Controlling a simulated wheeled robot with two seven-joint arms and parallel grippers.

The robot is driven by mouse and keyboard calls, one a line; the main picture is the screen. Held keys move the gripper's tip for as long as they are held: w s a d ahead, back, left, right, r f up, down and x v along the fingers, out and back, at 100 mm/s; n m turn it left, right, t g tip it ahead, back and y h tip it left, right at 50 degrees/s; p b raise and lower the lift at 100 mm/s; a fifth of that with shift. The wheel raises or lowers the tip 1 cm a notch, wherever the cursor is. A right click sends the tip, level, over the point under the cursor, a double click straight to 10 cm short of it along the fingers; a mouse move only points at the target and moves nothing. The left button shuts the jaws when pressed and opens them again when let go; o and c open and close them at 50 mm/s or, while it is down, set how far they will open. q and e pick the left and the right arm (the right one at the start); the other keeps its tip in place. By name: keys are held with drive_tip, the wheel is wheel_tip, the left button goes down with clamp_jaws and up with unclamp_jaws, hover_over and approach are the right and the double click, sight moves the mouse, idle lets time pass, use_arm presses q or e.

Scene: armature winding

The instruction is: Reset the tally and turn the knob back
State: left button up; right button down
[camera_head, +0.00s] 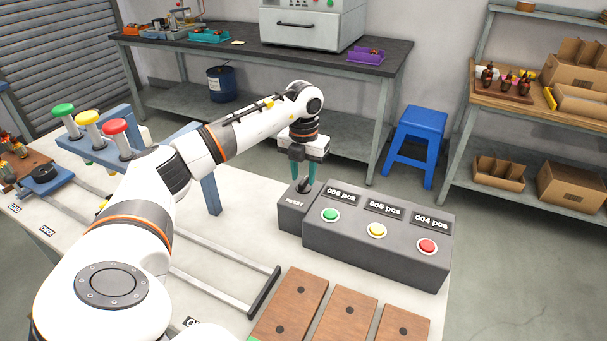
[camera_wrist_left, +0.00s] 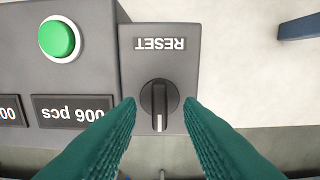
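The tally box (camera_head: 378,240) is dark grey, with displays reading 006 pcs, 005 pcs and 004 pcs above a green button (camera_head: 330,215), a yellow button (camera_head: 376,231) and a red button (camera_head: 427,246). A smaller box marked RESET (camera_head: 292,213) joins its left side. Its black knob (camera_wrist_left: 159,105) shows in the left wrist view, with a white pointer line toward the bottom of the picture. My left gripper (camera_head: 301,184) is above the knob, its teal fingers (camera_wrist_left: 160,110) apart on either side of it. Contact with the knob cannot be told. My right gripper is not in view.
Brown wooden boards (camera_head: 344,316) lie in front of the tally box. A blue rack with green, yellow and red-topped spools (camera_head: 115,127) stands at the left. A rail (camera_head: 225,290) runs along the table. Bare white tabletop (camera_head: 255,245) lies left of the RESET box.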

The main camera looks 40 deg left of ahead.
use_arm(q)
drive_tip(key=shift+f, duration=0.6)
clamp_jaws()
